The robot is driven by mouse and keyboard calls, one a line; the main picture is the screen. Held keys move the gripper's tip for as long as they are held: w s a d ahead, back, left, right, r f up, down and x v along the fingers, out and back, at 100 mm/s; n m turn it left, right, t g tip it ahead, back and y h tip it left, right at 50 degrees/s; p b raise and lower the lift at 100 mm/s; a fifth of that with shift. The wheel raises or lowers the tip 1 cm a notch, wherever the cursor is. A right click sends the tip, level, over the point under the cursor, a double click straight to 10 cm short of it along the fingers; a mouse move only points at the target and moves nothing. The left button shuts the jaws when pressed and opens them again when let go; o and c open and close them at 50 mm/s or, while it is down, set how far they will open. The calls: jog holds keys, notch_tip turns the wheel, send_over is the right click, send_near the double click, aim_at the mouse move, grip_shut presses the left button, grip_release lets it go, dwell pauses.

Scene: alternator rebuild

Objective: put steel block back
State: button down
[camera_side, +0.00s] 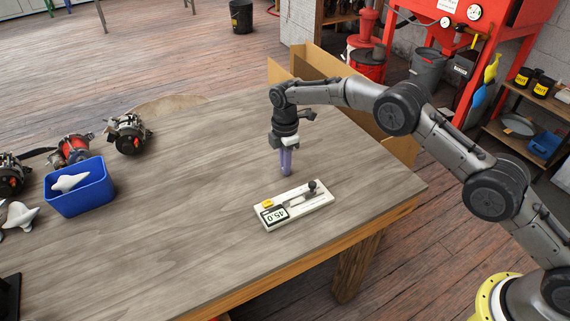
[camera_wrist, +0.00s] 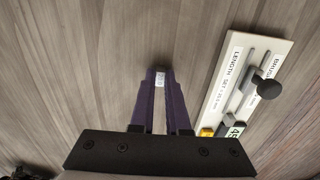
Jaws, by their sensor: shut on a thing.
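My gripper (camera_side: 286,172) points straight down behind the gauge in the side view, its purple fingers close together. In the wrist view its fingertips (camera_wrist: 161,74) are shut on a small pale steel block (camera_wrist: 160,79). The block is too small to make out in the side view. The white brush length gauge (camera_side: 311,200) lies on the table, with a yellow button, a display reading 45.0 and a black knob. In the wrist view the gauge (camera_wrist: 222,98) is to the right, apart from my fingers. I cannot tell how high the block is above the wood.
The wooden table (camera_side: 190,240) is clear around the gripper and gauge. A blue bin (camera_side: 80,192) holding a white part stands at the left. Several alternators, one of them near the bin (camera_side: 129,134), sit along the left side. Cardboard (camera_side: 347,72) stands behind the table's far edge.

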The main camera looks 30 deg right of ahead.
jog(key=shift+f, duration=0.15)
jog(key=c, duration=0.9)
grip_release()
notch_tip(320, 180, up, 12)
jog(key=shift+r, duration=0.2)
